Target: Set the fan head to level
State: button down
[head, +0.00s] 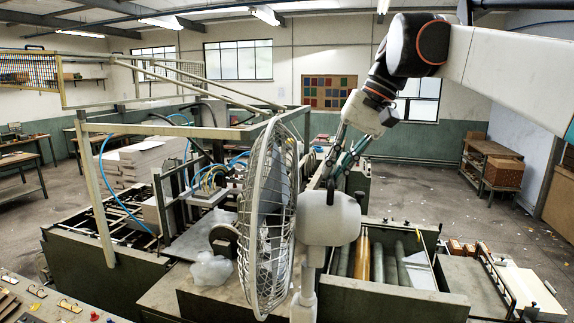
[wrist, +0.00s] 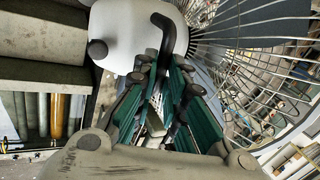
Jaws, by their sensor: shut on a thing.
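The fan head has a pale wire cage (head: 268,220) seen nearly edge-on in the head view, its rim leaning slightly from upright. Its rounded white motor housing (head: 328,219) is on the right, on a white stand (head: 304,290). In the wrist view the housing (wrist: 135,35) is at the top and the cage (wrist: 250,60) at the right. My gripper (head: 338,178) reaches down to the top of the housing. In the wrist view my gripper (wrist: 165,75) has its teal fingers closed around a dark bent handle (wrist: 166,30) at the housing. The handle's lower end is hidden between the fingers.
The fan stands among greyboard feeder machinery. A metal frame (head: 105,200) and blue hoses are on the left. Rollers (head: 362,257) lie in an open dark box on the right. A crumpled clear bag (head: 211,270) is left of the cage. Open floor (head: 420,190) lies behind right.

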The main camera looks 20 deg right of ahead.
jog(key=c, duration=1.6)
grip_release()
jog(key=shift+f, duration=0.2)
jog(key=shift+c, duration=0.2)
jog(key=shift+r, duration=0.15)
jog(key=v, duration=1.1)
jog(key=shift+d+r, duration=0.2)
jog(key=shift+r, duration=0.15)
jog(key=shift+s, duration=0.15)
